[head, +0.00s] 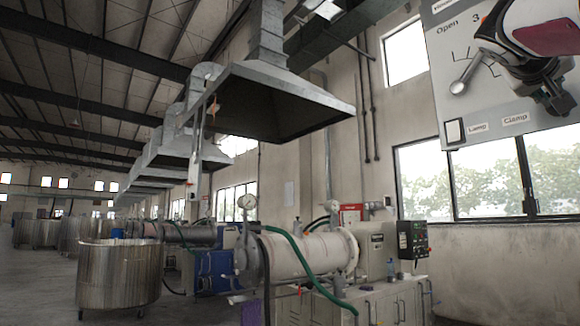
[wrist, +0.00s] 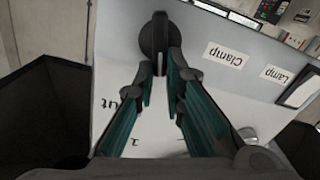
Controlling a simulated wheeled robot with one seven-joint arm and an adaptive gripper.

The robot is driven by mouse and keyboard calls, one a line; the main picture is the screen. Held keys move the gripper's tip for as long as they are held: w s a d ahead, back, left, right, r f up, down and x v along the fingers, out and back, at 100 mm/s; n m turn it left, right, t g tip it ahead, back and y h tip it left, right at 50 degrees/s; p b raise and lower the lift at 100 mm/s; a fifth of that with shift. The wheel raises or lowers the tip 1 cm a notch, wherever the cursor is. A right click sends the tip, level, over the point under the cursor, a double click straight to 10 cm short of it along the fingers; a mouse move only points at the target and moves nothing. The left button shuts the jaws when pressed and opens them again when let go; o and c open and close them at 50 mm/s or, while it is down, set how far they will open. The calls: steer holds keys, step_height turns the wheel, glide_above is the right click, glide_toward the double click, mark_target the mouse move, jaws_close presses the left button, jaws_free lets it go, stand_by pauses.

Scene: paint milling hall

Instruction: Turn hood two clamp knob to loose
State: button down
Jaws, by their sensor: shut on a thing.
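A pale panel (head: 445,62) fills the top right of the head view, with a white Clamp label (head: 515,119) on it. In the wrist view the black round clamp knob (wrist: 154,36) is at the top centre, near the Clamp label (wrist: 226,55). My gripper (wrist: 163,72) has its two teal-padded fingers closed on the knob's rib. In the head view my gripper (head: 553,98) is over the panel's right part and hides most of the knob. I cannot read the knob's setting.
A lever with a silver ball end (head: 458,87) sticks out left of my gripper, below the word Open. A Lamp label (head: 477,127) and a dark-framed white switch (head: 455,132) are at the panel's lower left. A large hood (head: 265,100) hangs over mill machines further off.

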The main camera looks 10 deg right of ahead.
steer(key=shift+w+a+f+n+p, duration=0.1)
steer(key=shift+w+f+n+p, duration=0.3)
steer(key=shift+n, duration=2.05)
steer(key=shift+w+a+f+n+p, duration=0.15)
steer(key=shift+f+n+p, duration=0.35)
steer(key=shift+n, duration=1.9)
steer(key=shift+w+a+f+n+p, duration=0.2)
steer(key=shift+n+p, duration=0.5)
steer(key=shift+n, duration=1.75)
steer(key=shift+w+d+f, duration=0.1)
steer(key=shift+f, duration=0.05)
steer(key=c, duration=1.7)
jaws_free()
steer(key=shift+o, duration=0.2)
steer(key=v, duration=1.2)
